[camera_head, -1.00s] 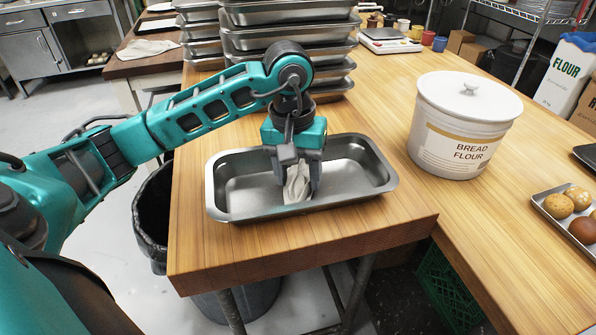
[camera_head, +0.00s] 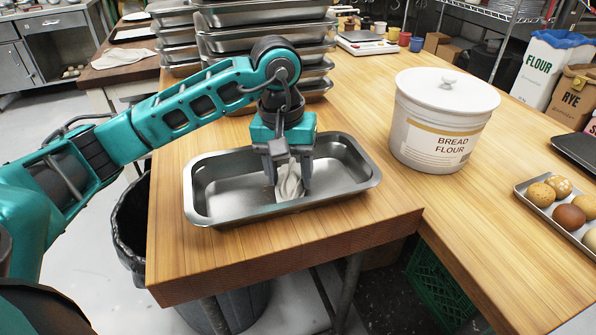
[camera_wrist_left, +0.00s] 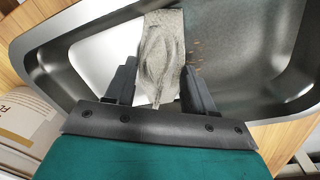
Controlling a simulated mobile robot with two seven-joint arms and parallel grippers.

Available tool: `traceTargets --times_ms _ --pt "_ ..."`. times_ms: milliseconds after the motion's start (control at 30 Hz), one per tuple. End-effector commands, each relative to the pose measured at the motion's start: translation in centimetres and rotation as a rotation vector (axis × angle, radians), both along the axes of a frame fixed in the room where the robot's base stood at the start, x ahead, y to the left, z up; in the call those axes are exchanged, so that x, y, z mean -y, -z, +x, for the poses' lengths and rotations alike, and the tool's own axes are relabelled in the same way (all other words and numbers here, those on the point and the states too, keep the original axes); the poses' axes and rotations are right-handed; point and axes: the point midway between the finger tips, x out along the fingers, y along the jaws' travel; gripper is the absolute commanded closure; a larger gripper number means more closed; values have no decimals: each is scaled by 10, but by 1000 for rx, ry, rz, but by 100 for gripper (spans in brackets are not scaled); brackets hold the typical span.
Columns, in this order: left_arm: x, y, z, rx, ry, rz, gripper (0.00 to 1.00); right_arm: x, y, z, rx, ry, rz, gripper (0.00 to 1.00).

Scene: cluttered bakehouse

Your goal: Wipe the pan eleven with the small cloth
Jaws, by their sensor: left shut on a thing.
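The pan (camera_head: 225,205) is a grey metal rectangular tray near the front of the wooden worktop. It also fills much of the left wrist view (camera_wrist_left: 85,75). My left gripper (camera_head: 289,188) reaches down into the pan and is shut on the small cloth (camera_head: 290,181). The cloth is pale grey and bunched between the fingers, hanging down to the pan's floor. In the left wrist view the cloth (camera_wrist_left: 163,55) spreads beyond the fingertips, and small brown crumbs (camera_wrist_left: 196,58) lie in the pan beside it. My right gripper is out of view.
Stacked metal pans (camera_head: 265,45) stand behind my left arm. A black-lined bin (camera_head: 130,230) is left of the worktop. Bare wood lies between pan and crock.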

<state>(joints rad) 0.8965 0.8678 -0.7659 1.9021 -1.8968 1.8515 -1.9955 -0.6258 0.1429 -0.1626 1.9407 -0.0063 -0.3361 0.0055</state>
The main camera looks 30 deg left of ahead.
Motion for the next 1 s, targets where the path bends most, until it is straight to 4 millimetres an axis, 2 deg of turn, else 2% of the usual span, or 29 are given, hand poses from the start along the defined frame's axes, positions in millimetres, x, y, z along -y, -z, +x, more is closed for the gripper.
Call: traceTargets --times_ms 33,200,567,733,1000 --pt "-5 6 -5 -8 -1 8 71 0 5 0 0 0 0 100" --pt "-12 7 -14 -12 1 8 71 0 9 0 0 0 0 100" --pt "-13 7 -16 -20 2 11 71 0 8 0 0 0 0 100" --pt "-13 -4 -16 -18 2 10 71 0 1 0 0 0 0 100" --pt "-12 -34 -14 -10 0 7 71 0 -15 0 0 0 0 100"
